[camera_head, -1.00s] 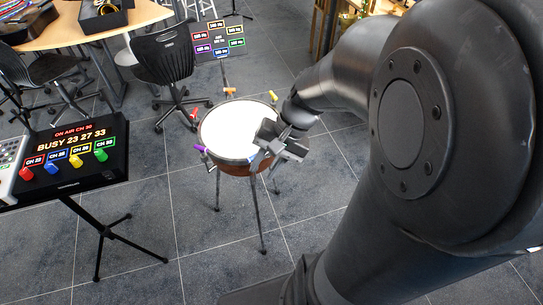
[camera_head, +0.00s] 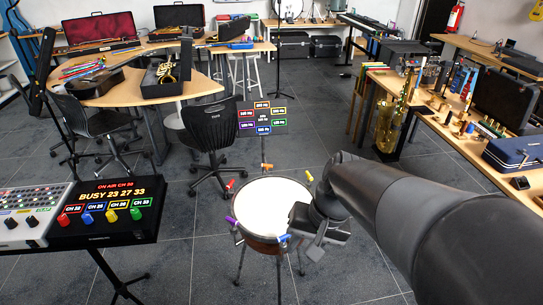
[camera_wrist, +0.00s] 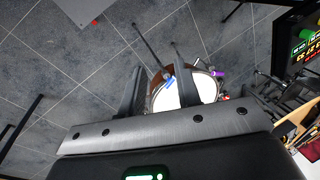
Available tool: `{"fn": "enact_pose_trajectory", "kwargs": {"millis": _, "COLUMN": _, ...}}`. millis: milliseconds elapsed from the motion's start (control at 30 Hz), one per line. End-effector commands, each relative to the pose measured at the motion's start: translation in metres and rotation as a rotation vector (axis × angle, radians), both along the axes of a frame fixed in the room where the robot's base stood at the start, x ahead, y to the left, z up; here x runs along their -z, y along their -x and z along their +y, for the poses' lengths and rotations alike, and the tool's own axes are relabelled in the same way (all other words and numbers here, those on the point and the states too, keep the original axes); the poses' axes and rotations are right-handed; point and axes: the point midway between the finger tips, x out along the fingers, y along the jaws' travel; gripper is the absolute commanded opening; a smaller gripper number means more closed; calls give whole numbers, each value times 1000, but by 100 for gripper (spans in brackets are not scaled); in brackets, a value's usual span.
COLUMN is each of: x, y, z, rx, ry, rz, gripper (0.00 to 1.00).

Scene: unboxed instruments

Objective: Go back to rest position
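My gripper (camera_head: 314,243) hangs at the right front edge of a round drum (camera_head: 270,200) with a white head, which stands on thin legs. In the wrist view, my gripper (camera_wrist: 160,80) has its two fingers spread apart with nothing between them. The drum (camera_wrist: 186,95) shows behind the fingers there. My arm reaches in from the right in the head view. I cannot tell whether the gripper touches the drum.
A mixer and channel box (camera_head: 106,210) stand at the left. A display panel (camera_head: 262,117) rises behind the drum. A black chair (camera_head: 209,135), curved table (camera_head: 150,88) and saxophone (camera_head: 391,122) are farther back. Floor is clear between drum and right table.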

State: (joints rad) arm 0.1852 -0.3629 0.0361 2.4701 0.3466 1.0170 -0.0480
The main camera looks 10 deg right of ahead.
Motion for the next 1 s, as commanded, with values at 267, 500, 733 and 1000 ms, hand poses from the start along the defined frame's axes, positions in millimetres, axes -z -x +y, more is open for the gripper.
{"fn": "enact_pose_trajectory", "kwargs": {"millis": 267, "x": -16, "y": 5, "z": -3, "rx": -50, "ry": 73, "rz": -87, "gripper": 30}}
{"fn": "enact_pose_trajectory", "kwargs": {"millis": 500, "x": -56, "y": 18, "z": -13, "rx": -153, "ry": 243, "rz": -301, "gripper": 30}}
{"fn": "enact_pose_trajectory", "kwargs": {"millis": 733, "x": -79, "y": 26, "z": -19, "rx": -202, "ry": 333, "rz": -425, "gripper": 30}}
{"fn": "enact_pose_trajectory", "kwargs": {"millis": 1000, "x": -81, "y": 27, "z": -20, "rx": -206, "ry": 343, "rz": -438, "gripper": 30}}
